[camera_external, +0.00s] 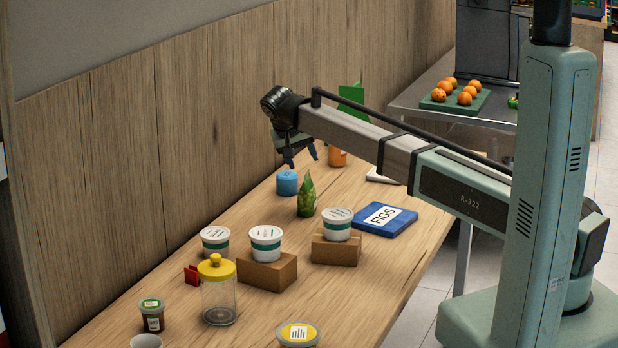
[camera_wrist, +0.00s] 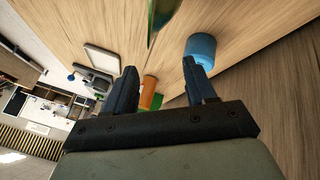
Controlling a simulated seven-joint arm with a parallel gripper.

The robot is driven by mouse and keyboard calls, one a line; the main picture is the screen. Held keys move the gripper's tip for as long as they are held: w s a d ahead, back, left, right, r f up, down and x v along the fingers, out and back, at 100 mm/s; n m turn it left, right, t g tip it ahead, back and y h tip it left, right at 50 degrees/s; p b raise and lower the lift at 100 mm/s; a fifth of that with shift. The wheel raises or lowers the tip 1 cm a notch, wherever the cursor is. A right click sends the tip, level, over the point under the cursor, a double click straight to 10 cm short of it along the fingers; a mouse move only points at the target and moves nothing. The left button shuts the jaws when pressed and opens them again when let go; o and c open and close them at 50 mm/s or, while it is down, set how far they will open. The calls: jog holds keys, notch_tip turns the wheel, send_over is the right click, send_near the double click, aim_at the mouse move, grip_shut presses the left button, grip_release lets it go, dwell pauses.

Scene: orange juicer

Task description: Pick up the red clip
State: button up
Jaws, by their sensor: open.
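The red clip (camera_external: 192,275) stands on the wooden table in the external view, to the left of the yellow-lidded glass jar (camera_external: 218,290) and in front of a white tub. It does not show in the wrist view. My gripper (camera_external: 300,160) is open and empty above the far part of the table, near the blue cylinder (camera_external: 287,183) and well away from the clip. In the wrist view my gripper (camera_wrist: 163,80) has its two fingers spread apart, with the blue cylinder (camera_wrist: 201,48) beyond the right finger.
White tubs (camera_external: 266,237) stand on brown blocks (camera_external: 267,271). A small dark jar (camera_external: 152,315) is at the front left. The wood-panelled wall borders the table's left side.

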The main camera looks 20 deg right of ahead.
jog(key=s+a+n+g+y, duration=0.1)
jog(key=s+a+n, duration=0.1)
jog(key=s+a, duration=0.35)
jog(key=s+a+n+y, duration=0.1)
jog(key=s+a, duration=0.2)
jog(key=a, duration=0.6)
jog(key=s+a+n+g+y, duration=0.1)
jog(key=s+a+n, duration=0.1)
jog(key=s+a, duration=0.45)
jog(key=r+n+g+y, duration=0.2)
jog(key=n, duration=0.3)
send_over(193, 268)
jog(key=f, duration=0.7)
jog(key=shift+s+a+f, duration=0.25)
jog(key=shift+f, duration=0.1)
jog(key=shift+w+d+f, duration=0.15)
jog(key=shift+f, duration=1.2)
jog(key=shift+w+d+f, duration=0.15)
jog(key=shift+f, duration=1.15)
grip_shut()
